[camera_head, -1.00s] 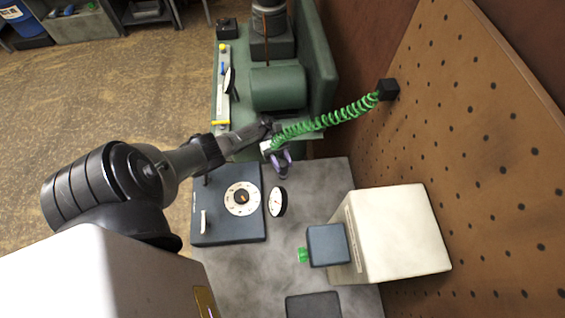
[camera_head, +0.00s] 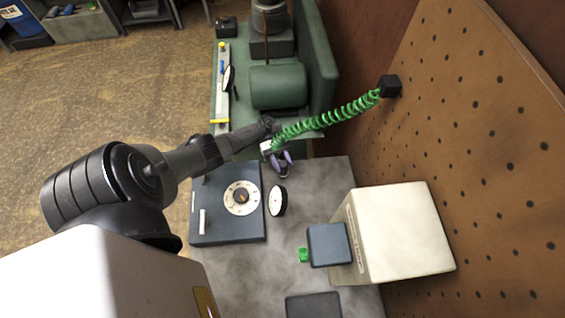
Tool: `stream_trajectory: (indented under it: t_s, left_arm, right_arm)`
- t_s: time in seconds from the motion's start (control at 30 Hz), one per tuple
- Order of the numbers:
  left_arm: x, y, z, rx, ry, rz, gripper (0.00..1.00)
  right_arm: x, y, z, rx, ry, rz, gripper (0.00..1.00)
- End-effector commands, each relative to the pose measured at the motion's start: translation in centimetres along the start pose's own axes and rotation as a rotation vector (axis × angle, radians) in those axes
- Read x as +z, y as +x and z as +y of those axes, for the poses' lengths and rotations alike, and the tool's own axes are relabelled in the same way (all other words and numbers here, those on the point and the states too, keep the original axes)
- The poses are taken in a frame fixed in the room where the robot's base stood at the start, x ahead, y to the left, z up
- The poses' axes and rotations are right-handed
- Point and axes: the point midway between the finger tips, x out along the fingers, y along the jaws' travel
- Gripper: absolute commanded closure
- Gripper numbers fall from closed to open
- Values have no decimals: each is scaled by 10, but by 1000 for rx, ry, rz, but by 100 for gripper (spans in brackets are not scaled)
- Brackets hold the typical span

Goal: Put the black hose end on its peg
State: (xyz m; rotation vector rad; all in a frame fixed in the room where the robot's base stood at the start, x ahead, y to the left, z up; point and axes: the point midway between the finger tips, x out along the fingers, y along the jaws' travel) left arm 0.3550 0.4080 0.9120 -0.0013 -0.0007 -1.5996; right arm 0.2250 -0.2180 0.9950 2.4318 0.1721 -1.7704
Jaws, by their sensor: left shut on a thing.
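A green coiled hose (camera_head: 330,121) runs from a black block (camera_head: 390,86) on the pegboard down left to my left gripper (camera_head: 282,163). The hose's near end (camera_head: 266,147) looks white or pale grey rather than black, and it sits at the gripper. The gripper has purple fingers and is shut on this hose end, above the back edge of the grey table. The arm partly hides the grip. I cannot make out a clear peg for the hose. My right gripper is not in view.
The grey table (camera_head: 285,250) holds a dark panel with a dial (camera_head: 228,228), a small round gauge (camera_head: 277,200), a dark box with a green knob (camera_head: 329,245) and a cream box (camera_head: 401,233). A green machine (camera_head: 318,60) stands behind. The pegboard (camera_head: 480,150) rises at right.

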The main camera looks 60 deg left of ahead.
Motion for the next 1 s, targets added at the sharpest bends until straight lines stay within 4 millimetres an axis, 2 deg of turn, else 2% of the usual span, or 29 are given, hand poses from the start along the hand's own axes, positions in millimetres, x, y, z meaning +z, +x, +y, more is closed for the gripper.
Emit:
stream_trajectory:
  t_s: [0.13, 0.17, 0.23, 0.57, 0.8, 1.0]
  left_arm:
    - [-3, 0, 0, 0, 0, 0, 96]
    - [-2, 0, 0, 0, 0, 0, 62]
    - [-2, 0, 0, 0, 0, 0, 55]
    - [-4, -4, 0, 0, 0, 1, 54]
    - [-6, -22, 0, -1, 0, 2, 54]
    - [-6, -36, 0, -1, 2, 3, 54]
  right_arm:
    - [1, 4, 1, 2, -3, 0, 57]
    - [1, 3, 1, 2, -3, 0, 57]
    - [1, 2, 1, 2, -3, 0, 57]
    - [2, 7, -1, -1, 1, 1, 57]
    - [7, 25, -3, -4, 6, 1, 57]
    - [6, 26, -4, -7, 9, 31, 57]
